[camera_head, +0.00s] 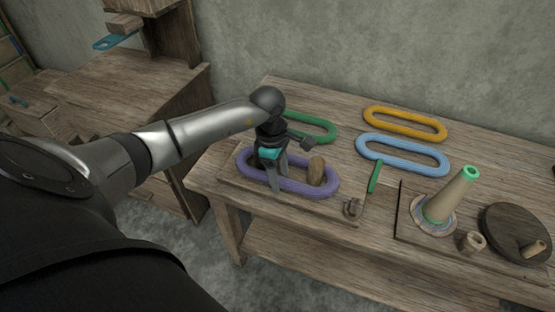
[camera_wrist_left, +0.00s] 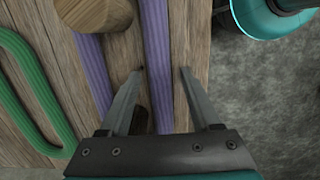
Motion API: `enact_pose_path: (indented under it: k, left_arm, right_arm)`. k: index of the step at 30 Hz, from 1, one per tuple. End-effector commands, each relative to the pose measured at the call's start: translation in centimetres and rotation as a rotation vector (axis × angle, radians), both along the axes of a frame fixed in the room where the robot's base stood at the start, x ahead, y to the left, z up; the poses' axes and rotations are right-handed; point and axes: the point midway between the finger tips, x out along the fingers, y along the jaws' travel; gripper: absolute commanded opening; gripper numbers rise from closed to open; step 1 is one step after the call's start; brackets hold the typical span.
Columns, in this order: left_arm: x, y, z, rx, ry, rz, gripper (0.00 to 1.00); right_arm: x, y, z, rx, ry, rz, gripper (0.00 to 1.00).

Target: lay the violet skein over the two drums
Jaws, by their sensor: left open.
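The violet skein (camera_head: 312,190) is an elongated loop lying low on the plank at the table's left end. A brown wooden drum (camera_head: 316,170) stands inside its right end. A second, darker drum (camera_wrist_left: 138,120) shows partly under my gripper in the wrist view, beside the near strand. My left gripper (camera_head: 276,188) points down over the left part of the loop. In the wrist view its fingers (camera_wrist_left: 158,72) are open, with one violet strand (camera_wrist_left: 157,40) running between them. I cannot tell whether they touch it. My right gripper is out of view.
A green skein (camera_head: 312,126), a yellow skein (camera_head: 405,123) and a blue skein (camera_head: 403,154) lie behind. A green-handled tool (camera_head: 375,177), a cone (camera_head: 450,196) and a dark round wheel (camera_head: 514,232) are to the right. The table's front edge is close to the violet skein.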

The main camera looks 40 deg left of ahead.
Motion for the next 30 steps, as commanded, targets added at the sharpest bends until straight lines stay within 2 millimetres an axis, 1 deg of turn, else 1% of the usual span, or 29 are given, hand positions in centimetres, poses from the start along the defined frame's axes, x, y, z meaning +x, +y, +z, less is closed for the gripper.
enact_pose_path:
  k: [1,6,10,16,20,23,26,27,30]
  left_arm:
    - [0.0,0.0,-0.7,0.0,0.0,0.0,0.64]
    - [0.0,0.0,-0.5,0.0,0.001,0.0,0.64]
    - [0.0,0.1,0.5,0.001,0.0,0.0,0.64]
    - [0.0,0.1,3.5,-0.001,-0.001,-0.001,0.64]
    - [-0.1,0.2,5.6,0.0,-0.002,-0.001,0.64]
    - [-0.1,0.2,7.2,-0.002,-0.001,0.0,0.64]
    - [-0.1,0.3,8.8,-0.003,-0.002,0.0,0.64]
    - [-0.1,0.3,9.4,-0.002,-0.003,-0.001,0.64]
    - [-0.1,0.4,11.0,-0.003,-0.003,-0.001,0.64]
  right_arm:
    - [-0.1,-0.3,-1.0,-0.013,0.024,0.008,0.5]
    - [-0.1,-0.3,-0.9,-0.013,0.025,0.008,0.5]
    - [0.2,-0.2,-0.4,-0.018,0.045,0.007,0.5]
    - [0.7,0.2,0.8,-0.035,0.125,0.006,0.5]
    - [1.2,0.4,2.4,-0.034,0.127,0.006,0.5]
    - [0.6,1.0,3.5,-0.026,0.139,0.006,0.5]
    - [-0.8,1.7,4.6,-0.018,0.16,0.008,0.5]
    - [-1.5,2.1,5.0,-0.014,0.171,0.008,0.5]
    - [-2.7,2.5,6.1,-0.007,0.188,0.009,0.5]
